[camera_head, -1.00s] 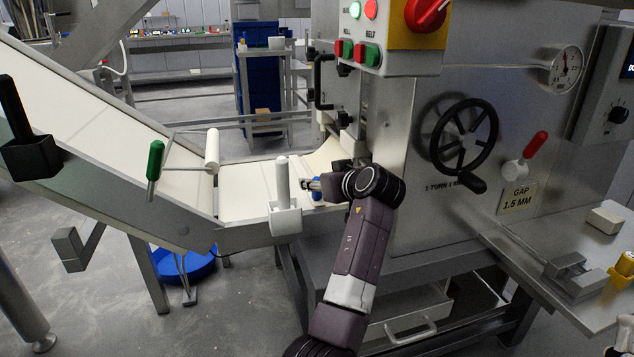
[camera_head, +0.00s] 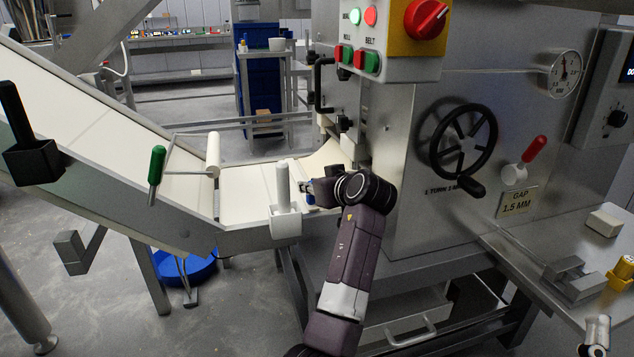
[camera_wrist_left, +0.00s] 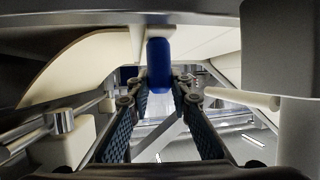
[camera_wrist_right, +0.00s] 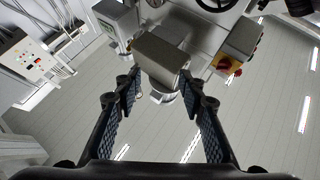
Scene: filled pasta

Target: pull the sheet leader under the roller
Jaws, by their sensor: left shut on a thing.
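The cream sheet (camera_head: 325,160) lies along the belt beside the machine, its end raised in a curve; it also shows in the left wrist view (camera_wrist_left: 95,62). The white roller (camera_head: 212,155) sits on a wire arm with a green handle (camera_head: 156,165), to the left of my left gripper. My left gripper (camera_head: 311,190) is shut on a blue grip (camera_wrist_left: 158,65) at the sheet's side of the belt. How the grip joins the sheet is hidden.
A white post in a holder (camera_head: 284,205) stands on the conveyor's near rail, close left of my left gripper. The machine's front, with a black handwheel (camera_head: 463,150), is to the right. A side table (camera_head: 540,262) stands at the right.

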